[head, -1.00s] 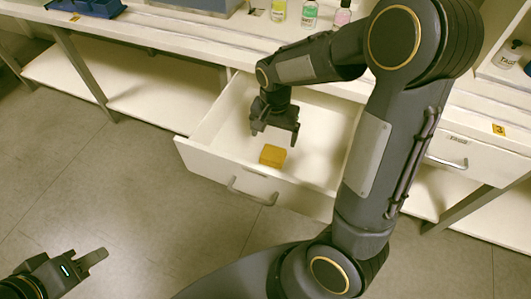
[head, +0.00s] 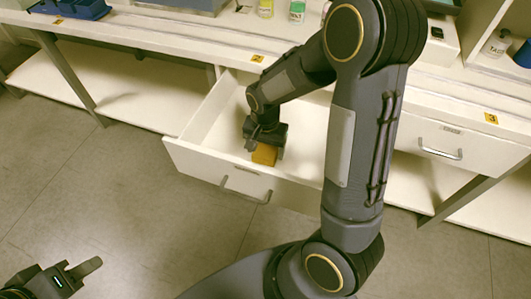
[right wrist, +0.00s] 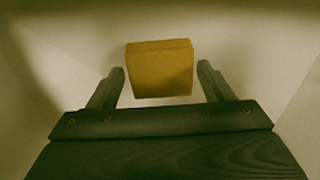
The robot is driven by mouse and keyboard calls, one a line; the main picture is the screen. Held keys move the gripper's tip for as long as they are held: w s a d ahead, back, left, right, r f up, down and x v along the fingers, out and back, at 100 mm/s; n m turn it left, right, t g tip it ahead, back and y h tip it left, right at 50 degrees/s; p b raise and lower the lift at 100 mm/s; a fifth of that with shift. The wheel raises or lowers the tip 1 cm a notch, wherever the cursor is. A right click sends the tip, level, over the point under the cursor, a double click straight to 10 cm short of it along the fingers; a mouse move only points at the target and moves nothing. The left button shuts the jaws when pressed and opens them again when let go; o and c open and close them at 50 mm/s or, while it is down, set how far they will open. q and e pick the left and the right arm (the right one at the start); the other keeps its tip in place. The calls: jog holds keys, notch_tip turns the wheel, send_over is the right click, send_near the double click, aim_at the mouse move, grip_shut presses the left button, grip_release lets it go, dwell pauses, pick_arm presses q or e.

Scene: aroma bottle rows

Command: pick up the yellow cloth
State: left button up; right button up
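The yellow cloth (head: 264,154) is a small folded block lying on the floor of the open drawer (head: 212,158). In the right wrist view the cloth (right wrist: 160,70) sits ahead of and between the two fingertips, with a gap on either side. My right gripper (right wrist: 162,80) is open and empty, pointing down into the drawer. In the head view the right gripper (head: 264,146) is low over the cloth and covers part of it. My left gripper (head: 80,272) is at the lower left, away from the drawer; only part of it shows.
The drawer walls stand close around my right gripper. The white counter (head: 190,40) above holds a blue tray (head: 85,8) and bottles, including a green-labelled one (head: 297,12). A closed drawer (head: 445,142) is to the right. The grey floor (head: 130,200) in front is clear.

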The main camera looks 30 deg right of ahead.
aim_at(265, 151)
jog(key=c, duration=0.7)
notch_tip(265, 151, up, 10)
jog(key=p, duration=0.2)
jog(key=shift+p, duration=0.3)
